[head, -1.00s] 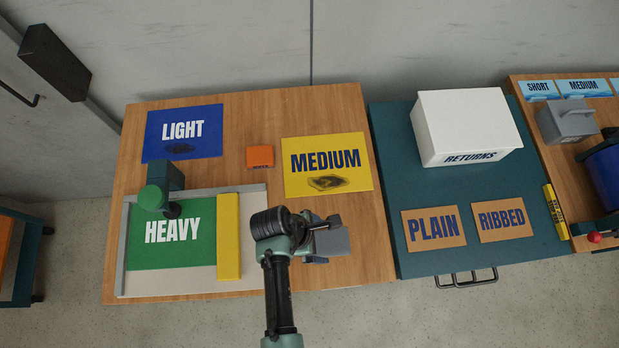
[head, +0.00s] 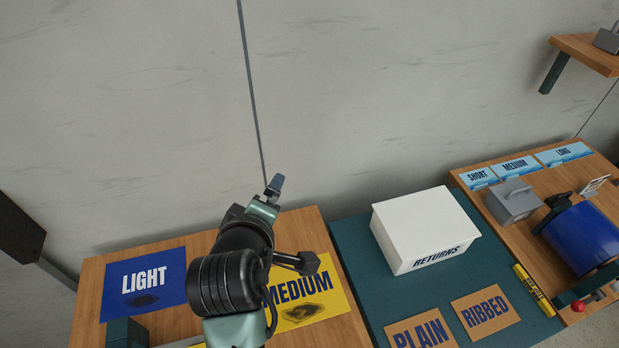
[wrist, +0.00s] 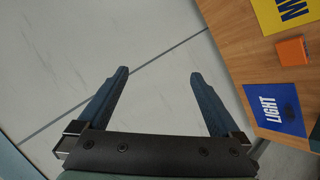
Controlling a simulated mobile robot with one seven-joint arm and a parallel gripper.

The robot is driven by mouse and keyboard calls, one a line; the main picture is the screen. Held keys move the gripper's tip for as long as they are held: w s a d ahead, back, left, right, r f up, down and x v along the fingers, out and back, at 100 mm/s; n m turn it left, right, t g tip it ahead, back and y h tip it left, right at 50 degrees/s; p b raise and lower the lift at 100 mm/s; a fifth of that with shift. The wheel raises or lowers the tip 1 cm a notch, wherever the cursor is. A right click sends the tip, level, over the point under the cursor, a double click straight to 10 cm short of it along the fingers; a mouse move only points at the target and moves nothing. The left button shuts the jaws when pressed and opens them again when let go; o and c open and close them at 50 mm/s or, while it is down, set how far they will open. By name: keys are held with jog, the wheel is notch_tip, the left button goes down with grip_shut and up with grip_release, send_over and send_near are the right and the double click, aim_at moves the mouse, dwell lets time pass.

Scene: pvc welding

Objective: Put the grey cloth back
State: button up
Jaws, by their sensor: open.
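I cannot make out the grey cloth in either view now. My gripper (head: 273,188) is raised in front of the wall, above the back of the left wooden table (head: 225,241). In the wrist view its two dark fingers (wrist: 158,73) are spread wide with nothing between them. That view faces the bare wall, with the table's edge at the right. My arm hides part of the table, including part of the yellow MEDIUM mat (head: 325,290).
The blue LIGHT mat (head: 144,270) lies left of my arm. An orange block (wrist: 291,51) shows in the wrist view. A white RETURNS box (head: 425,230) stands on the teal table, behind PLAIN (head: 422,332) and RIBBED (head: 486,308) cards. A blue roll (head: 583,238) lies farther right.

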notch_tip(320, 180, up, 19)
jog(key=w+d+m+t, duration=0.3)
jog(key=m+t, duration=0.2)
jog(key=t, duration=0.1)
jog(key=s+d+r+m+t, duration=0.1)
jog(key=s+r+m+t, duration=0.1)
jog(key=r, duration=0.7)
jog(key=s+d+r+m+t, duration=0.2)
jog(key=s+r+m+t, duration=0.1)
jog(key=s+r, duration=0.4)
jog(key=s+d+r+m+t, duration=0.2)
jog(key=s+r+t, duration=0.3)
jog(key=r, duration=0.7)
jog(key=shift+s+r+m, duration=0.15)
jog(key=shift+r+m, duration=0.15)
